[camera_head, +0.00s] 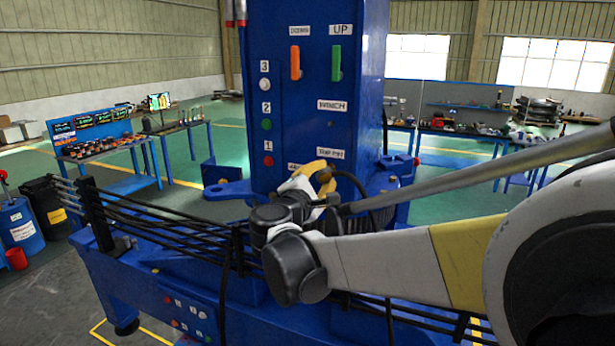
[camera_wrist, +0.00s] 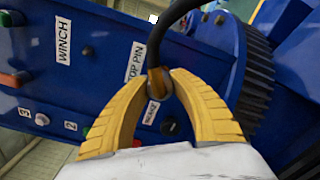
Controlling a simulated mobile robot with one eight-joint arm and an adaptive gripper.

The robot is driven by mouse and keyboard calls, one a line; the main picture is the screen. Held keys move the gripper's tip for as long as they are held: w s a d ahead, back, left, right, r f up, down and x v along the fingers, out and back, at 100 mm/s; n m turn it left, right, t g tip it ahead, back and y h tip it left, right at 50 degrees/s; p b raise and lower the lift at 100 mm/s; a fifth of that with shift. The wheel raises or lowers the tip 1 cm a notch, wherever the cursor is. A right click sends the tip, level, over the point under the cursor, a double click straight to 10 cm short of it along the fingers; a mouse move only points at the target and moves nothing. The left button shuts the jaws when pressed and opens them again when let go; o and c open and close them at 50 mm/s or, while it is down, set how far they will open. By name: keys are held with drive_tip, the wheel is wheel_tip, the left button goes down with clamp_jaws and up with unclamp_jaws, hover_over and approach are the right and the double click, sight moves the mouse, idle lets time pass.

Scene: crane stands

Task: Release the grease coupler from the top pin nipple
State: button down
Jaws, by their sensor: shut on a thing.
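My gripper (camera_wrist: 160,76) has its two yellow fingers shut on the grease coupler (camera_wrist: 157,87), a small brass-coloured fitting in the middle of the wrist view. A black hose (camera_wrist: 174,20) rises from the coupler and curves to the right. The TOP PIN label (camera_wrist: 134,62) is on the blue panel just left of the coupler. The top pin nipple is hidden, so I cannot tell whether the coupler sits on it. In the head view my gripper (camera_head: 325,174) is at the lower part of the blue column, below the TOP PIN label (camera_head: 330,153).
The blue column (camera_head: 300,110) carries an orange lever (camera_head: 295,62), a green lever (camera_head: 336,63) and numbered buttons. Black hoses (camera_head: 190,225) run across the blue base beside my arm. A large ribbed round part (camera_wrist: 254,80) is right of the coupler. Workbenches stand farther back.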

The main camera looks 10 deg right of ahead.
sight(319, 180)
drive_tip(key=shift+s+a, duration=0.1)
drive_tip(key=shift+s, duration=0.05)
idle(0.6)
drive_tip(key=shift+v, duration=1.95)
